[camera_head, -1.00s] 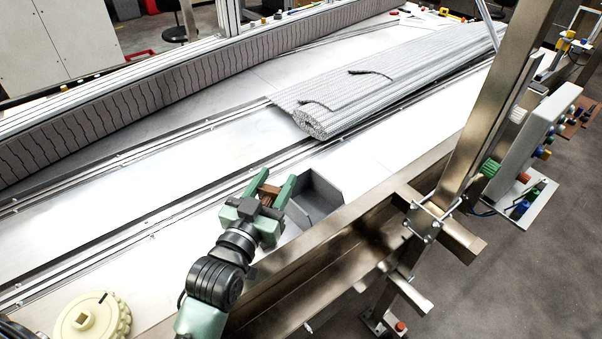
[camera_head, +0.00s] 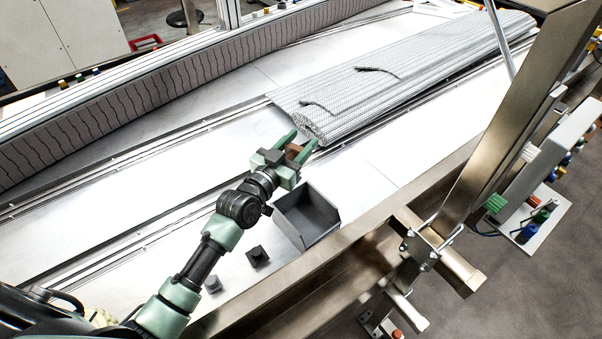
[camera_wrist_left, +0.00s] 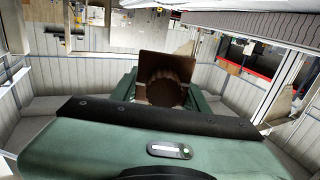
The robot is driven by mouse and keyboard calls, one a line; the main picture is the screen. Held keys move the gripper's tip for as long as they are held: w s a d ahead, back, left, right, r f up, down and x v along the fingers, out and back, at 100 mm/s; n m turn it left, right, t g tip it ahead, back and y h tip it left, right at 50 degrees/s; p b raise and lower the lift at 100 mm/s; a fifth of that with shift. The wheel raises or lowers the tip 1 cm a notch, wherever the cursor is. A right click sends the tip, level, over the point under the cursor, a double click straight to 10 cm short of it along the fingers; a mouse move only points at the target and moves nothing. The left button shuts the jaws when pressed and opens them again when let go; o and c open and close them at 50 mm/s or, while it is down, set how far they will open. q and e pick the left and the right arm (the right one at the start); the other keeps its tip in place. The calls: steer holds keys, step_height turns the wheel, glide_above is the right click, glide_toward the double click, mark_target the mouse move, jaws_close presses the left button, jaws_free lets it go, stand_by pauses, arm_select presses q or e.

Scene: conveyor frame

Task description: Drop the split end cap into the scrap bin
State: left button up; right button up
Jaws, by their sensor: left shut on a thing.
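My left gripper (camera_head: 299,141) is shut on a brown end cap (camera_head: 294,151), which sits between the green fingers. In the left wrist view the cap (camera_wrist_left: 167,75) shows as a brown square plate with a round ribbed body. Any split in it is too small to make out. The scrap bin (camera_head: 288,229), a dark grey open-topped box, stands on the metal surface on the near side of the gripper. The gripper and cap appear beyond its far edge in the head view, not over its opening. My right gripper is not in view.
Two small dark blocks (camera_head: 257,256) (camera_head: 212,285) stand left of the bin. A steel post (camera_head: 490,130) and frame rail stand to the right. Bare metal surface lies left of the arm.

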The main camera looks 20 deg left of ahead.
arm_select(q)
steer(key=shift+w+f+b, duration=0.15)
steer(key=shift+f+b, duration=0.4)
steer(key=shift+f, duration=4.75)
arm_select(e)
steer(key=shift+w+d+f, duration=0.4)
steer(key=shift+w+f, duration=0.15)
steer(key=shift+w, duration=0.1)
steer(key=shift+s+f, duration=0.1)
arm_select(q)
steer(key=shift+f+b, duration=0.5)
steer(key=shift+f, duration=0.1)
steer(key=o, duration=1.3)
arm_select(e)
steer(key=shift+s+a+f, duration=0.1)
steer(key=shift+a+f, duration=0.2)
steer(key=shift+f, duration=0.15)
